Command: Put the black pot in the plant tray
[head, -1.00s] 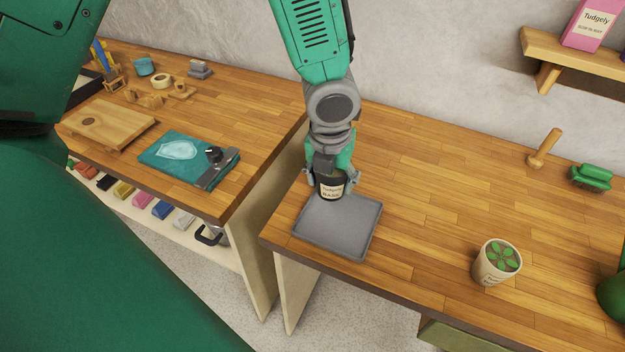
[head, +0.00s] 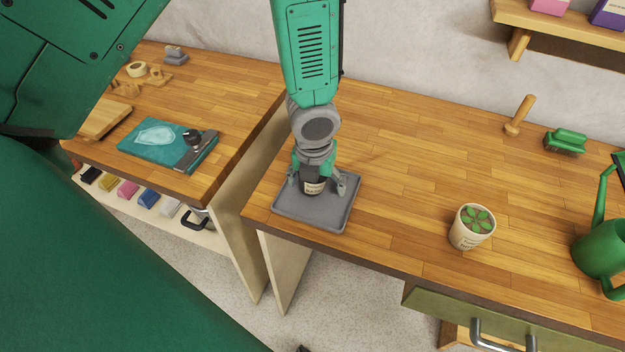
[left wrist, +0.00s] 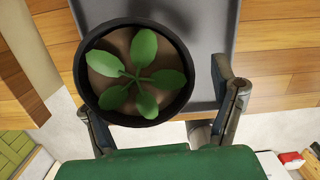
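The black pot (head: 314,188) has a pale label. In the left wrist view the black pot (left wrist: 184,104) shows brown soil and a small green leafy plant. It stands upright inside the grey plant tray (head: 309,215), toward its back half; the tray also shows behind the pot in the left wrist view (left wrist: 218,30). My left gripper (head: 317,189) is open, with its fingers spread on either side of the pot. In the left wrist view a clear gap shows between the pot and the right-hand finger. My right gripper is not in view.
A cream pot with a plant (head: 471,228) stands right of the tray. A green watering can (head: 601,248), a green brush (head: 566,141) and a wooden dibber (head: 519,116) are farther right. A second bench (head: 235,100) stands left across a gap. The bench behind the tray is clear.

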